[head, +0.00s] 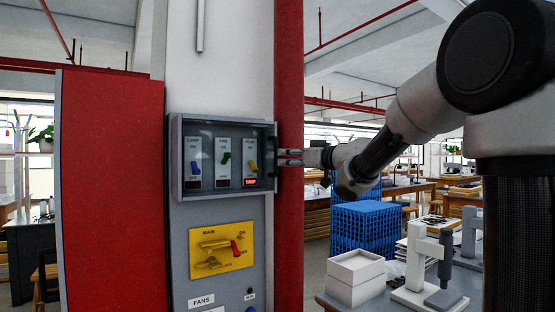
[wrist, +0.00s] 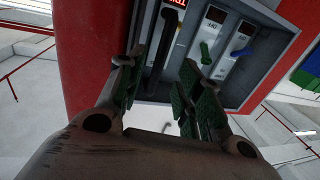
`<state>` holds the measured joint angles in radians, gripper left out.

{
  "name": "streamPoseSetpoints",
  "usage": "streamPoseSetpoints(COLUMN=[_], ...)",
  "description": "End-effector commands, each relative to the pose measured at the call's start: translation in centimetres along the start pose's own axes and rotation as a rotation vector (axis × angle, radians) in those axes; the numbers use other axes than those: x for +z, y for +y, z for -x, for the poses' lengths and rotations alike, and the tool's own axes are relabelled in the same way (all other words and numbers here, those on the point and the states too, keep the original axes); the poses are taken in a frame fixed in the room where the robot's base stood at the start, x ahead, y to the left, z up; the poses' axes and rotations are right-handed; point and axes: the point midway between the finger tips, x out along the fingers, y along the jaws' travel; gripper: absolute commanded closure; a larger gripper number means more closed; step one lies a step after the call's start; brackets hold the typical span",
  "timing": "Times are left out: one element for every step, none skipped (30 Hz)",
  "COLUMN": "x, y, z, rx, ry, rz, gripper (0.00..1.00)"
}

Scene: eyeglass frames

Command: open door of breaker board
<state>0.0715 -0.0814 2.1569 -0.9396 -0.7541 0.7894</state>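The breaker board (head: 178,182) is a grey box with a clear-fronted door, which looks closed over blue, green and yellow switches. The dark door handle (head: 271,165) is a vertical bar on the door's right side. In the wrist view the handle (wrist: 164,48) runs between the two fingers. My gripper (head: 284,157) reaches in from the right, at the handle's side of the box. In the wrist view my gripper (wrist: 158,80) is open, with a gap on both sides of the handle. Whether the fingertips touch it I cannot tell.
A yellow main-switch panel (head: 205,268) sits below the box. A red panel (head: 110,190) stands at left and a red column (head: 289,230) just right of the box. Blue crates (head: 365,225) and white boxes (head: 355,285) are at lower right. Space in front of the door looks clear.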

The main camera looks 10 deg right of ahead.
Motion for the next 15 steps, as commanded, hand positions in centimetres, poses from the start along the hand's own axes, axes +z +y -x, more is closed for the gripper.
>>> streamPoseSetpoints(x=[0.1, 0.1, 0.1, 0.1, 0.1, 0.1, 0.1, 0.1, 0.0, 0.0, 0.1, 0.1, 0.1, 0.1, 0.0], y=[-0.1, -0.1, -0.1, 0.0, 0.0, -0.1, -0.1, 0.0, 0.0, 0.0, 0.0, 0.0, 0.0, 0.1, 0.1], z=[-0.8, -1.4, -2.1, -2.6, -3.2, -3.8, -4.3, -4.7, -5.2, -5.5, -5.8, -6.1, -6.3, -6.4, -6.5], rx=[-0.001, -0.002, -0.002, -0.001, -0.001, -0.001, 0.0, 0.0, 0.001, 0.001, 0.001, 0.002, 0.002, 0.003, 0.003], ry=[-0.001, -0.001, -0.001, -0.001, -0.001, -0.001, -0.001, -0.002, -0.001, 0.0, -0.001, -0.002, -0.002, -0.001, -0.001], rz=[0.0, 0.0, 0.001, 0.001, 0.0, 0.001, 0.002, 0.002, 0.002, 0.002, 0.001, 0.001, 0.002, 0.002, 0.002], gripper=[0.65, 0.65, 0.65, 0.65, 0.65, 0.65, 0.65, 0.65, 0.65, 0.65, 0.65, 0.65, 0.65, 0.65, 0.65])
